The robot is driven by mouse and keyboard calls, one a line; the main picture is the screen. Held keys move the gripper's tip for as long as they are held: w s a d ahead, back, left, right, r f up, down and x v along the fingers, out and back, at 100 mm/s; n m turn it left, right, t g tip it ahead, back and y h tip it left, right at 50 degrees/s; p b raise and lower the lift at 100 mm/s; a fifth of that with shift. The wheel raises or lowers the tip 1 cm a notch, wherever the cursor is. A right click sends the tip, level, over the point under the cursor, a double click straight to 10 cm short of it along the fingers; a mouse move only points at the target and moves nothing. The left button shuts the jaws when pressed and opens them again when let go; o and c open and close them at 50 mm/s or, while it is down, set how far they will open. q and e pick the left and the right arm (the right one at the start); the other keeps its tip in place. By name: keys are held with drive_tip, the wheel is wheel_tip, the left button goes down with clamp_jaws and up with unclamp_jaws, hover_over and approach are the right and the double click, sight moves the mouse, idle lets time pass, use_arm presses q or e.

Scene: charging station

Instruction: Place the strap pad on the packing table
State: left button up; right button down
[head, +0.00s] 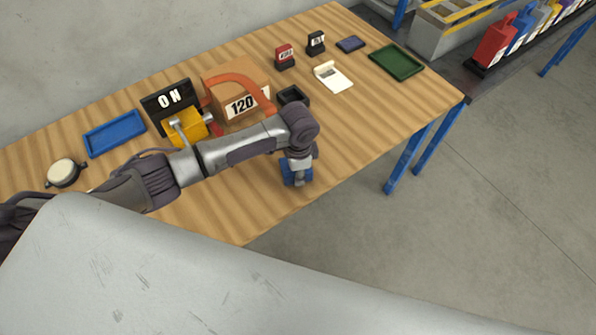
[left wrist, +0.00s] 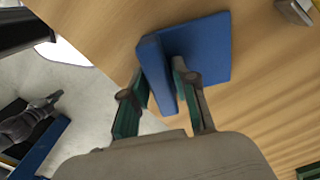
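A blue angled pad, which I take to be the strap pad (head: 288,169), is at the front edge of the wooden packing table (head: 367,117). In the left wrist view the blue pad (left wrist: 203,50) shows a flat plate and a thicker upright side. My left gripper (head: 299,177) points down at it. In the left wrist view the fingers of my left gripper (left wrist: 163,82) sit on both sides of the upright part and look closed on it. I cannot tell whether the pad touches the tabletop. I make out no right gripper.
On the table are a blue tray (head: 114,134), an ON sign (head: 160,100), a cardboard box (head: 222,79), a small black tray (head: 292,95), a white notepad (head: 333,78) and a green tray (head: 396,62). The front right tabletop is clear.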

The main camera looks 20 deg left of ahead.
use_arm(q)
drive_tip(key=shift+o, duration=0.8)
wheel_tip(320, 180, up, 12)
drive_tip(key=shift+r+b, duration=0.15)
drive_tip(key=shift+b, duration=0.3)
